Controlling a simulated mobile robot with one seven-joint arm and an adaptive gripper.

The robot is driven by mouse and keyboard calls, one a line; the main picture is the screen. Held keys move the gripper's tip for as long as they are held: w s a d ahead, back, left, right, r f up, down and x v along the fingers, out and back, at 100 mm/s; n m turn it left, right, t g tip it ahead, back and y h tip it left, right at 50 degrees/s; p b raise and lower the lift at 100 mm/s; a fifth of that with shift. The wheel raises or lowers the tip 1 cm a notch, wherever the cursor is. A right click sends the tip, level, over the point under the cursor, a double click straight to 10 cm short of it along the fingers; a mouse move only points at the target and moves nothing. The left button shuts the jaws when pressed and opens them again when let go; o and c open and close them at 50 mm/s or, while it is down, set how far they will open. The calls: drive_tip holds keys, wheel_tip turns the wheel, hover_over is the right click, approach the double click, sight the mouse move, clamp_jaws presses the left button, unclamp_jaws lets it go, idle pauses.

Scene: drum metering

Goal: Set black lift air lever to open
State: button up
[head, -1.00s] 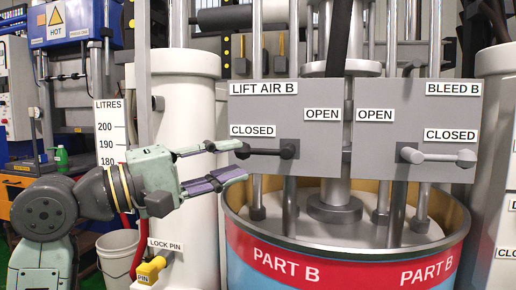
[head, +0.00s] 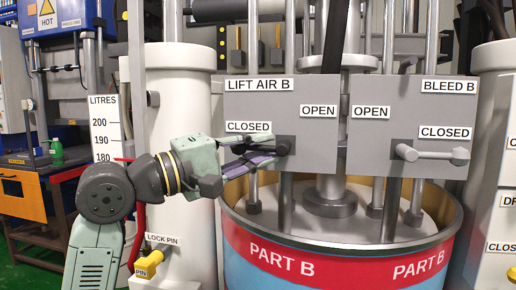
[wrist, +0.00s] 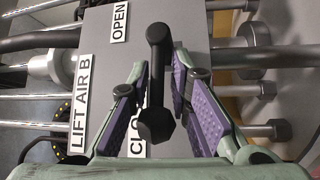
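The black lift air lever (head: 284,146) is on the grey LIFT AIR B panel (head: 300,92). Its handle points left, below the CLOSED label (head: 248,127). In the wrist view the lever (wrist: 157,85) runs from its pivot at the top to a thick end nearer me. My gripper (head: 254,150) is at the lever, and its fingers partly hide the handle in the head view. In the wrist view my gripper (wrist: 160,72) is open, with one purple-padded finger on each side of the lever. Gaps show between the pads and the handle.
A grey lever (head: 430,153) on the BLEED B panel (head: 412,100) points right, below its CLOSED label. The PART B drum (head: 330,262) stands below the panels. A white column (head: 180,110) is behind my arm, and a yellow lock pin (head: 149,264) is low down.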

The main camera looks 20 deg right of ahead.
clamp_jaws()
idle(0.3)
